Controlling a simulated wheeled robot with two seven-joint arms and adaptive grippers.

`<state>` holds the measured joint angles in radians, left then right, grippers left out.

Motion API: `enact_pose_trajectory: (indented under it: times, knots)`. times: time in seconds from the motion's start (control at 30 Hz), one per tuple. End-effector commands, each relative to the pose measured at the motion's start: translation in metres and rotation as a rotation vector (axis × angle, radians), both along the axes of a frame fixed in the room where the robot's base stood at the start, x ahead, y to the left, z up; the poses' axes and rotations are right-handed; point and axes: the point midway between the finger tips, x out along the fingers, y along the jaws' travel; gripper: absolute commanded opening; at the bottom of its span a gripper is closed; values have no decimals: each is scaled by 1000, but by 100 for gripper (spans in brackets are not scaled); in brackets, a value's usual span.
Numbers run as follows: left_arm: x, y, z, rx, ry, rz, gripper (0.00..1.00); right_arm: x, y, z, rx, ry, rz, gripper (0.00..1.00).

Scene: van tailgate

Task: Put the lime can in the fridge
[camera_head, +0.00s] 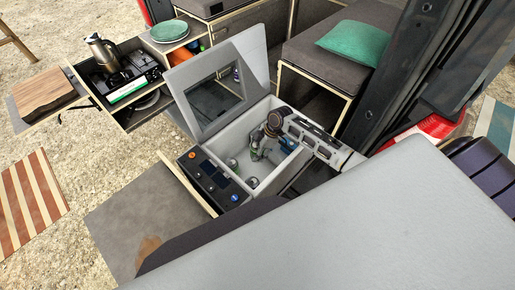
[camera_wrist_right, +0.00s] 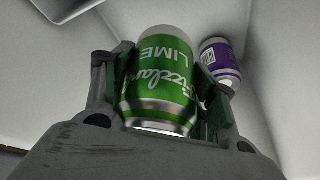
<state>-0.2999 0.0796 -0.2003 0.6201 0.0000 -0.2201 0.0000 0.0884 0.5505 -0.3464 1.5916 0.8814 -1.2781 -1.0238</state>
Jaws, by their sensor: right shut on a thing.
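The lime can (camera_wrist_right: 160,75) is green with a silver rim and white lettering reading LIME. My right gripper (camera_wrist_right: 160,95) is shut on it, one finger on each side. In the head view this gripper (camera_head: 258,152) reaches down inside the open fridge (camera_head: 226,101), a grey box with its lid raised. The held can is hard to make out there, and whether it touches the fridge floor cannot be told. My left gripper is not in view.
A purple and white can (camera_wrist_right: 221,62) stands in the fridge beside the right finger. A control panel (camera_head: 212,178) borders the fridge.

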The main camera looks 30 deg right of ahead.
Motion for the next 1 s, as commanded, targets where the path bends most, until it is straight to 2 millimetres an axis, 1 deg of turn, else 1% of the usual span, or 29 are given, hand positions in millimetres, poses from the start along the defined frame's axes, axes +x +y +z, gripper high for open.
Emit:
enact_pose_trajectory:
  times: [0.3, 1.0]
  knots:
    - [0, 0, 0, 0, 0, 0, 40, 1, 1, -22, 2, 0, -1, 22]
    - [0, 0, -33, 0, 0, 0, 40, 1, 0, -75, 1, -1, 0, 22]
